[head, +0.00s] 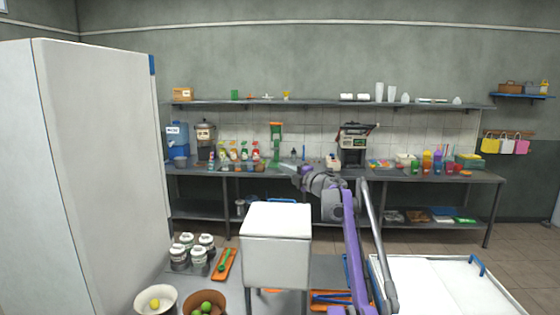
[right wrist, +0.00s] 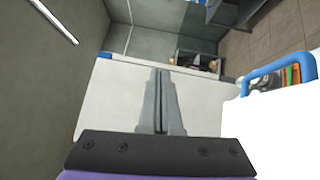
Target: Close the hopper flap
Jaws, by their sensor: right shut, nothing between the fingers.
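A dark machine with a pale front (head: 353,157) stands on the back counter and may be the press. A dark part slants across its top, but it is too small to tell whether this is the hopper flap or how it stands. My right gripper (head: 284,168) points left in the head view, in front of the back counter and apart from the machine in the picture. In the right wrist view its fingers (right wrist: 160,75) are together and empty, against a white surface (right wrist: 200,102). My left gripper is not in view.
A white box-like stand (head: 277,250) is in front of me. A tall white cabinet (head: 100,180) blocks the left. A white chest (head: 440,285) with a blue handle is at lower right. Bottles and tubs crowd the back counter (head: 400,176). Floor at far right is clear.

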